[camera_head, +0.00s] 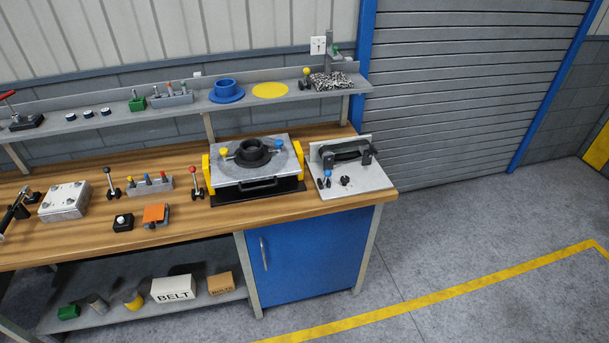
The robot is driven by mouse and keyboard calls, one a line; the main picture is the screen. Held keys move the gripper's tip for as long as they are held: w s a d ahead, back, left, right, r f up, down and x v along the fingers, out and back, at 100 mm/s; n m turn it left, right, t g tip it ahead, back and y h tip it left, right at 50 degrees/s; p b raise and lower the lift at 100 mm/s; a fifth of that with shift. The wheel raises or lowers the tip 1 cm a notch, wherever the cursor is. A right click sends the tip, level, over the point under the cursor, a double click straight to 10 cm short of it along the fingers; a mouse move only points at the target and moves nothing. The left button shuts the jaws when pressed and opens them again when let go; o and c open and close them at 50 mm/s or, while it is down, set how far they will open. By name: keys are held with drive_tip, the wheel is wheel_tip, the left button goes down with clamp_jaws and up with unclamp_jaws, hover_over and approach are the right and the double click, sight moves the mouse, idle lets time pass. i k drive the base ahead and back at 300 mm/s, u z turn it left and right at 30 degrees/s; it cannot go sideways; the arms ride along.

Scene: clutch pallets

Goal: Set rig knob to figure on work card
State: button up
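A grey rig plate (375,184) stands at the right end of the wooden bench. It carries a dark curved bar between black brackets, a small blue-topped lever (327,177) and a small black knob (345,181). I cannot read any mark or setting on the knob. To its left is a metal fixture (228,173) with yellow sides, a black ring, and blue and yellow knobs. I cannot tell for sure which knob is the rig knob. My gripper is not in view.
A shelf (180,105) runs behind. A blue cabinet (310,255) is below. The floor (470,235) at right is clear.

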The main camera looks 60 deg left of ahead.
sight(344, 180)
drive_tip(key=z, duration=5.6)
drive_tip(key=i, duration=0.15)
drive_tip(key=z, duration=3.4)
drive_tip(key=i, duration=0.95)
drive_tip(key=u, duration=0.2)
drive_tip(key=k, duration=0.85)
drive_tip(key=z, duration=0.15)
drive_tip(key=i, duration=0.85)
